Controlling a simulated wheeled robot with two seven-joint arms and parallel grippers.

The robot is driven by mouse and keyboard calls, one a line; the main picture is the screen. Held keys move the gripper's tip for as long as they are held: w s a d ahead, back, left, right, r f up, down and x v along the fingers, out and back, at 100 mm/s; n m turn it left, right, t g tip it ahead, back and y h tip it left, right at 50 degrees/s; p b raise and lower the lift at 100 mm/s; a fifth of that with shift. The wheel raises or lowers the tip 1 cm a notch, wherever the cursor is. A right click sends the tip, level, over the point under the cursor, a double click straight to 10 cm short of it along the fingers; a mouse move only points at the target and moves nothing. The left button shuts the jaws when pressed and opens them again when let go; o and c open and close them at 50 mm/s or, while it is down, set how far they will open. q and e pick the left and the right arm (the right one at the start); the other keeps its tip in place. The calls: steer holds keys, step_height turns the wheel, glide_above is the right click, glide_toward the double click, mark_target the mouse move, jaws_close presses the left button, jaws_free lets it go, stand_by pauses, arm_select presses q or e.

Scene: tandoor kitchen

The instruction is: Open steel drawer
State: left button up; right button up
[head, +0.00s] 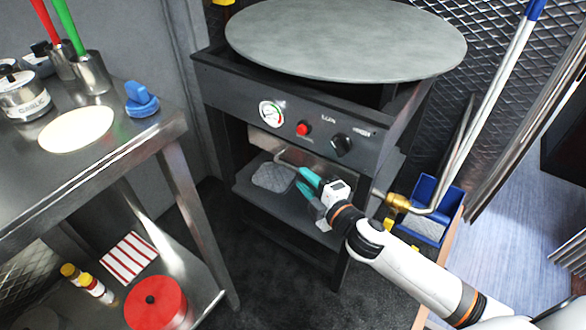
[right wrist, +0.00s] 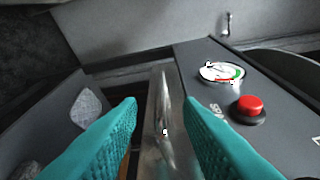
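The steel drawer (head: 268,143) is a shiny front under the dark control panel of the griddle stand, with a bar handle (head: 284,158) along it. From the head view I cannot tell whether it stands slightly out. My right gripper (head: 303,181) has teal fingers and is at the right part of the handle, partly hiding it. In the right wrist view the fingers (right wrist: 162,103) are apart, with the steel drawer front and handle (right wrist: 163,132) showing between them. No firm contact with the handle is visible. My left gripper is not in view.
The control panel (head: 312,119) with gauge, red button (head: 303,128) and knob is just above the drawer. A lower shelf (head: 247,190) holds a grey lump (head: 273,177). A steel table (head: 100,155) stands left, a blue bin (head: 430,205) right. Dark floor lies between.

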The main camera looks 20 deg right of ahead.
mark_target(292, 166)
steer(key=shift+b+x, duration=0.3)
steer(key=shift+x, duration=2.9)
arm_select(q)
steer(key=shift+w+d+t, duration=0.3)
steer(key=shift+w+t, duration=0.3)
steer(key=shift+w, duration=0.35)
arm_select(e)
jaws_close()
